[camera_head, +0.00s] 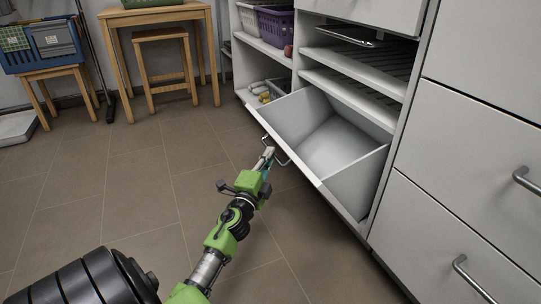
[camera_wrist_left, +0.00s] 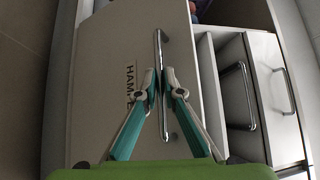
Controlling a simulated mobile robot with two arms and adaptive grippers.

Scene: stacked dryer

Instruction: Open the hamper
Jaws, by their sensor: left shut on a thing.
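The hamper (camera_head: 330,145) is a white tilt-out bin low in the cabinet, and it is tilted outward with its empty-looking inside showing. Its front panel (camera_wrist_left: 112,70) carries partly hidden dark lettering and a metal bar handle (camera_wrist_left: 158,45), which also shows in the head view (camera_head: 283,160). My left gripper (camera_head: 268,157) is at this handle on the panel's outer face. In the left wrist view its two teal fingers (camera_wrist_left: 161,90) are closed around the bar. My right gripper is not in either view.
Drawers with metal handles (camera_head: 470,275) stand right of the hamper. Shelves (camera_head: 350,65) sit above it, and a shelf with small items (camera_head: 265,92) is to its left. A wooden table (camera_head: 160,15), stools and a blue basket (camera_head: 45,45) stand at the back.

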